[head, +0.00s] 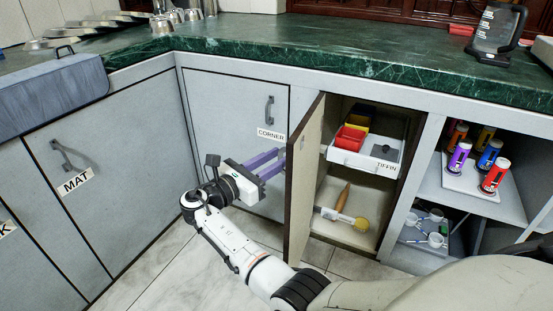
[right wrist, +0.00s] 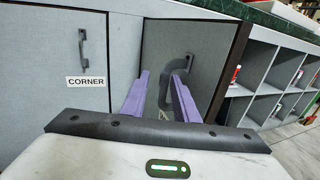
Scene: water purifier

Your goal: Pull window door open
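A grey cabinet door (head: 301,185) stands ajar, swung out from its cabinet and seen nearly edge-on in the head view. Its outer face (right wrist: 200,38) fills the middle of the right wrist view, with a dark curved handle (right wrist: 184,62) on it. My right gripper (head: 280,160) is at the outer side of this door. Its two purple fingers (right wrist: 164,80) are spread apart, with the handle showing between and just beyond them. Whether a finger touches the handle I cannot tell. No "window" label is visible. My left gripper is not in view.
Inside the open cabinet are a drawer marked TIFFIN (head: 365,165) with red and yellow boxes, and a brush (head: 345,217) below. Closed doors marked CORNER (head: 235,110) and MAT (head: 90,210) stand left. Open shelves (head: 480,200) hold cans and cups. Tiled floor (head: 150,265) is clear.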

